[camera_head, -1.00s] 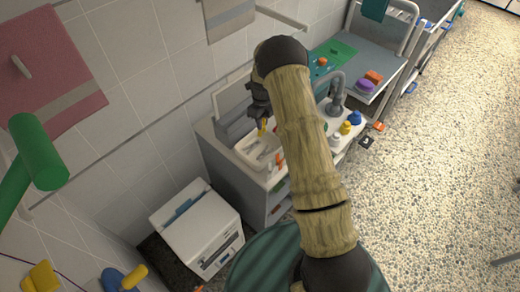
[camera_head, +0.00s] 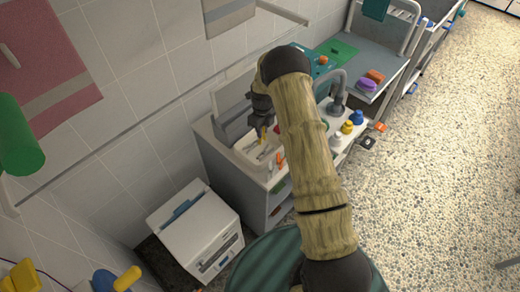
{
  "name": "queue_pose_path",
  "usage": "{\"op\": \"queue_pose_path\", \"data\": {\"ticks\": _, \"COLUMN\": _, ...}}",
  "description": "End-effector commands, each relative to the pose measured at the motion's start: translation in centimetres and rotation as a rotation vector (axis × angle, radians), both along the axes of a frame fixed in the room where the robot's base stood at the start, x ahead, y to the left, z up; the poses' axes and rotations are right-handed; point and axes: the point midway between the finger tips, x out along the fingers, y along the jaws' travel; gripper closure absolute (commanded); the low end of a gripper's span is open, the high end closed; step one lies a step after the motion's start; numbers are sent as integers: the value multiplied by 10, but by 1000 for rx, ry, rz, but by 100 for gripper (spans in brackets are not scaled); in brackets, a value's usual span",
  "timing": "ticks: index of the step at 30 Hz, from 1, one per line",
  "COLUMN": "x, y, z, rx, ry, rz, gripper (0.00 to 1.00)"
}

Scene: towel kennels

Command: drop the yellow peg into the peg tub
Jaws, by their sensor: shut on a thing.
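My gripper (camera_head: 262,120) points down over the counter and is shut on the yellow peg (camera_head: 264,132), whose lower end shows beneath the jaws. The peg tub (camera_head: 243,155) appears to be the pale, open container on the counter just below the peg. Some small pale and orange items show in or beside it, too small to tell apart. The peg's tip looks close above the tub, but the exact height cannot be told. My arm hides the tub's right side.
A grey tap (camera_head: 338,92) and several small bottles, one blue (camera_head: 357,117), stand right of my arm. A white box-like appliance (camera_head: 200,240) stands on the floor in front. A grey cart (camera_head: 375,75) with coloured items is behind. The right floor is mostly open.

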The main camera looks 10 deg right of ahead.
Motion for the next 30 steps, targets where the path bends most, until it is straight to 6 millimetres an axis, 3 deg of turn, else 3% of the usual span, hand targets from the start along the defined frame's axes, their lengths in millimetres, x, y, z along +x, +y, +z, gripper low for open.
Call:
{"op": "queue_pose_path", "data": {"ticks": 2, "x": 0, "y": 0, "z": 0, "rx": 0, "ry": 0, "rz": 0, "gripper": 94}}
{"op": "queue_pose_path", "data": {"ticks": 3, "x": 0, "y": 0, "z": 0, "rx": 0, "ry": 0, "rz": 0, "gripper": 78}}
{"op": "queue_pose_path", "data": {"ticks": 6, "x": 0, "y": 0, "z": 0, "rx": 0, "ry": 0, "rz": 0, "gripper": 58}}
{"op": "queue_pose_path", "data": {"ticks": 7, "x": 0, "y": 0, "z": 0, "rx": 0, "ry": 0, "rz": 1, "gripper": 56}}
{"op": "queue_pose_path", "data": {"ticks": 20, "x": 1, "y": 0, "z": 10, "rx": -1, "ry": -3, "rz": 2, "gripper": 56}}
{"op": "queue_pose_path", "data": {"ticks": 30, "x": 2, "y": 2, "z": 60, "rx": -1, "ry": -4, "rz": 3, "gripper": 56}}
